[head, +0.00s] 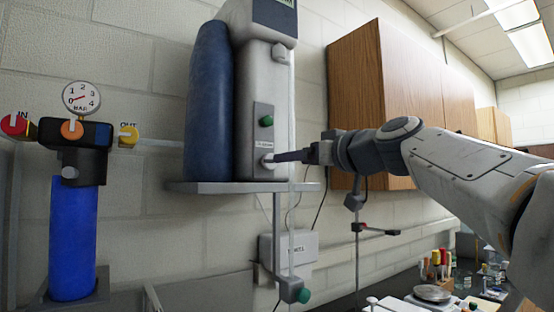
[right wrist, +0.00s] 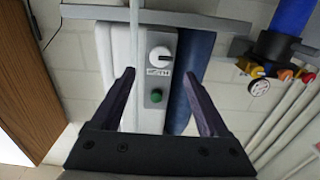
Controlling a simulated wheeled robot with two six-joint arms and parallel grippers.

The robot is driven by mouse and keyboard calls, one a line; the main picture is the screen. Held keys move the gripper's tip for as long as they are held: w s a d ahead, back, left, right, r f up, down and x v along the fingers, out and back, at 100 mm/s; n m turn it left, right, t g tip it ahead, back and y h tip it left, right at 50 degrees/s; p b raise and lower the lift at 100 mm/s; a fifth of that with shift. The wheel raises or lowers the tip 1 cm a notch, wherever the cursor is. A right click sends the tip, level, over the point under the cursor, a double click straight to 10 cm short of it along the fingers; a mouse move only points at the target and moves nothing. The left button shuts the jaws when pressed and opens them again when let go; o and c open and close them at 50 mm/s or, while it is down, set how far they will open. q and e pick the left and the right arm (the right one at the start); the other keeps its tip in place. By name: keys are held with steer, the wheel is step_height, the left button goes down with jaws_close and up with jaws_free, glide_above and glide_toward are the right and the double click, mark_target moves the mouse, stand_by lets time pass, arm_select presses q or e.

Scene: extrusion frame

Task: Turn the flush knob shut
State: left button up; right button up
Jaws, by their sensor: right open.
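The flush knob (head: 267,160) is a round white knob low on the grey control panel of the tall white unit, below a green button (head: 266,121). The right wrist view shows the knob (right wrist: 160,55) upside down, with a small label beside it and the green button (right wrist: 156,95) nearer my palm. My right gripper (head: 278,157) reaches in from the right at knob height. In the right wrist view its open fingers (right wrist: 160,73) stand apart to either side of the panel, with nothing between them held. The knob's setting is too small to read surely. My left gripper is not in view.
A dark blue cylinder (head: 208,100) stands left of the unit on a shelf (head: 205,187). A blue filter (head: 73,235) with a gauge and red and yellow knobs is on the left. Wooden cabinets (head: 355,85) hang behind my right arm. A cluttered bench lies at lower right.

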mark_target(268, 161)
steer(key=p+x, duration=0.3)
steer(key=x, duration=0.5)
steer(key=shift+p, duration=0.3)
steer(key=shift+a, duration=0.1)
steer(key=shift+c, duration=0.3)
jaws_close()
